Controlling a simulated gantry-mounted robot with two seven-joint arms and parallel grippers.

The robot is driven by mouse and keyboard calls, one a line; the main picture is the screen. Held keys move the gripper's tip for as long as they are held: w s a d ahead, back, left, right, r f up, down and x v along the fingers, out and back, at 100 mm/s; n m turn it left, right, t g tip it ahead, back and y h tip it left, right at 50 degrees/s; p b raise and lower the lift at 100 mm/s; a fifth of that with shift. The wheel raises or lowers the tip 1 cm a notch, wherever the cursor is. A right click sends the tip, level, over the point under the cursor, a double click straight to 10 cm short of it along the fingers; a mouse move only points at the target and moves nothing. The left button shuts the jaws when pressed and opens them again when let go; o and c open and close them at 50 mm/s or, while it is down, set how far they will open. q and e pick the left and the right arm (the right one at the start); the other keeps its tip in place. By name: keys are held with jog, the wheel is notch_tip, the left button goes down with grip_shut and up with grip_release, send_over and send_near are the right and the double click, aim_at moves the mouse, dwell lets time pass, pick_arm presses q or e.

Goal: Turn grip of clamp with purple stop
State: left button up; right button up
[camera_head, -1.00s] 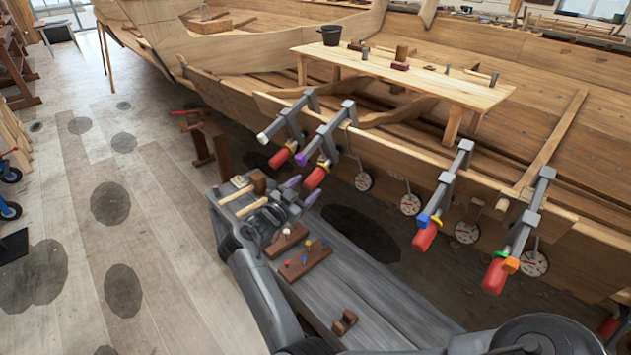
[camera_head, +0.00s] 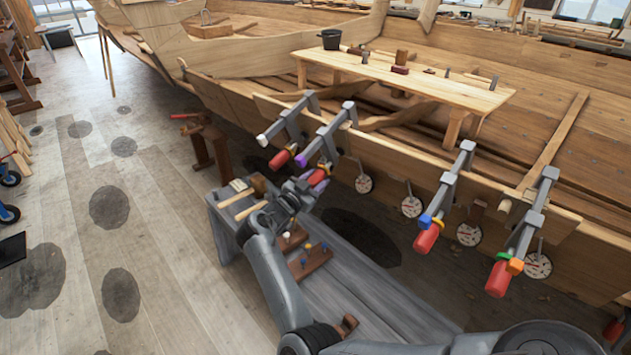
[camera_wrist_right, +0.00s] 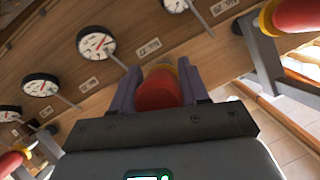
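The clamp with the purple stop (camera_head: 301,161) is on the hull's plank edge, second from the left in the head view. Its red grip (camera_head: 316,178) points down toward me and is partly covered by my right gripper (camera_head: 308,184). In the right wrist view, a red grip (camera_wrist_right: 158,92) with a yellowish collar lies between the two fingers of my right gripper (camera_wrist_right: 160,82). Little gap shows on either side; whether the fingers press on it I cannot tell. The purple stop is not visible in the wrist view. My left gripper is not in view.
A neighbouring clamp with a white stop (camera_head: 262,139) is close on the left. Clamps with blue (camera_head: 425,221) and orange (camera_head: 515,266) stops are farther right. Round dials (camera_head: 411,206) hang along the hull. A grey bench (camera_head: 350,275) with tools and peg blocks stands below my arm.

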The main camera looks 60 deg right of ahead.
jog(key=c, duration=0.5)
jog(key=shift+o, duration=0.2)
jog(key=shift+m+t+h, duration=0.3)
jog(key=shift+m+t, duration=0.7)
jog(key=shift+w+m+t, duration=0.1)
jog(key=shift+m+t, duration=0.4)
jog(key=shift+m, duration=0.1)
jog(key=shift+r, duration=0.1)
jog(key=o, duration=1)
jog(key=shift+c, duration=0.2)
